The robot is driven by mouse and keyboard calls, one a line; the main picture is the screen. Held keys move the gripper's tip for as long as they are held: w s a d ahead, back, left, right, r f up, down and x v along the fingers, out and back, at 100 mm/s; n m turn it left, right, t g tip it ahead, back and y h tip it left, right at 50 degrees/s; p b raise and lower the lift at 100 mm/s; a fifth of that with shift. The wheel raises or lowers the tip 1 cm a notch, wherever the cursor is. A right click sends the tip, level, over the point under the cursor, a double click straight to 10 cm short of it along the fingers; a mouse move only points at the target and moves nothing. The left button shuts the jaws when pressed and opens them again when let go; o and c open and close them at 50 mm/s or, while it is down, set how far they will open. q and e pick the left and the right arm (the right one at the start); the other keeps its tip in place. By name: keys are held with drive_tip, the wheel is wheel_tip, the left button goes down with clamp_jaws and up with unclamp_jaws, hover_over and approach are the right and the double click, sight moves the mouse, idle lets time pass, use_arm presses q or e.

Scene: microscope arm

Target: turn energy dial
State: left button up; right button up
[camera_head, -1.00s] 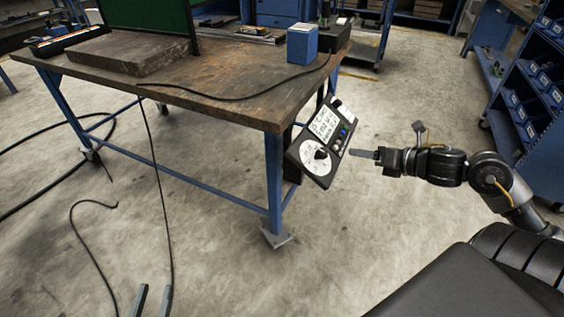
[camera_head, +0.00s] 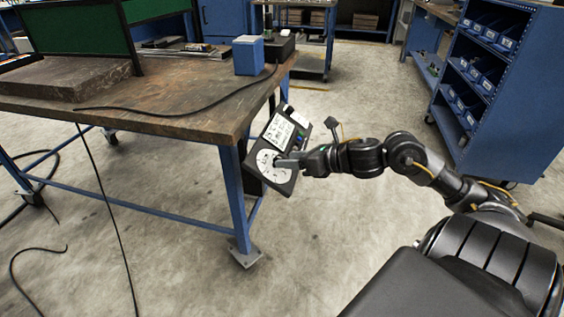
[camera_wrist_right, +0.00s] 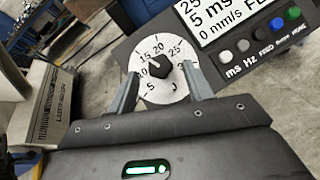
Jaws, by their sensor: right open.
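The energy dial is a black knob (camera_wrist_right: 159,67) on a round white numbered scale (camera_wrist_right: 158,90), with numbers such as 5, 10, 15, 20 and 25 and a letter J. It sits on a black control panel (camera_head: 289,127) tilted at the corner of the workbench. My right gripper (camera_wrist_right: 160,82) is open, with one finger on each side of the knob in the right wrist view. In the head view the right gripper (camera_head: 283,162) is at the dial and partly covers it. Whether the fingers touch the knob cannot be told. My left gripper is not in view.
The panel also has a display (camera_wrist_right: 228,15) and several coloured buttons. The workbench (camera_head: 200,122) carries a blue box (camera_head: 248,56) and a cable. A blue bin rack (camera_head: 510,95) stands at the right. Open floor lies in front of the bench.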

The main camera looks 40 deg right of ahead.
drive_tip(key=shift+x, duration=1.65)
